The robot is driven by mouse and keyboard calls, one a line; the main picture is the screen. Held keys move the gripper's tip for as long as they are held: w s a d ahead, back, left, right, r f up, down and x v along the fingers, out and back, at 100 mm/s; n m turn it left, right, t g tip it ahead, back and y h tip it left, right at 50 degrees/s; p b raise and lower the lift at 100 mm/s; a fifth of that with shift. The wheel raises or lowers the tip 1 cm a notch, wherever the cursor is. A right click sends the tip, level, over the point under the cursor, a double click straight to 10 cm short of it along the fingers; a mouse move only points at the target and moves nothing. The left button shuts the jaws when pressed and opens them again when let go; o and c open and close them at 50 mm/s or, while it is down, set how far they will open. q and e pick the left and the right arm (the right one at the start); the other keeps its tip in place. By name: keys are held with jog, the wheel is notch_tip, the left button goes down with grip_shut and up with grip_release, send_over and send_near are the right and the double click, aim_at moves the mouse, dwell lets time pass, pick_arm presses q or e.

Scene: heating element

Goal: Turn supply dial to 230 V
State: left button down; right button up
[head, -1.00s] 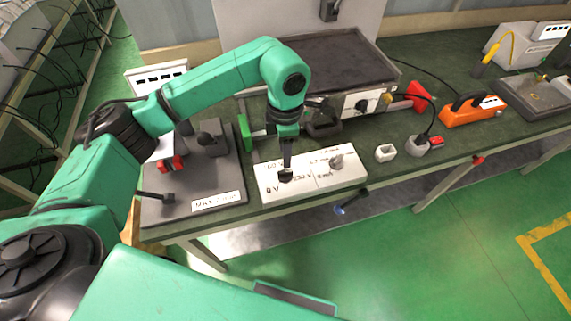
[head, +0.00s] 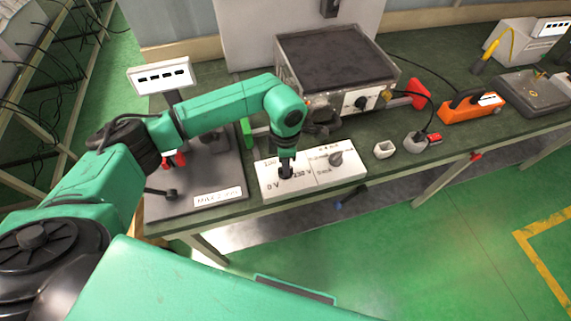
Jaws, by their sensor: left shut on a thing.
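The white supply panel (head: 325,179) lies at the front edge of the green bench. It carries printed marks, with "0 V" at its lower left and "230 V" near its middle. My left gripper (head: 287,172) points down onto the panel's left part and is shut on the dark supply dial (head: 286,173), which it mostly hides. The dial's pointer direction cannot be made out. A second grey knob (head: 336,158) stands on the panel's right part, clear of the gripper. My right gripper is not in view.
A dark-topped heating box (head: 335,65) with a dial stands behind the panel. A grey stand with a labelled base (head: 218,195) is at left. A small white cup (head: 384,149), a plug (head: 415,142) and an orange tool (head: 470,107) lie at right.

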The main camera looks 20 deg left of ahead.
pick_arm(q)
jog(key=shift+w+f+m+b, duration=0.1)
jog(key=shift+f+m+b, duration=0.15)
jog(key=shift+m+b, duration=0.2)
jog(key=shift+r, duration=0.35)
jog(key=c, duration=0.8)
grip_release()
jog(key=shift+c, duration=0.2)
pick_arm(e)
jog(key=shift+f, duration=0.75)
pick_arm(q)
notch_tip(320, 180, up, 14)
jog(key=b, duration=0.3)
jog(key=shift+r, duration=0.25)
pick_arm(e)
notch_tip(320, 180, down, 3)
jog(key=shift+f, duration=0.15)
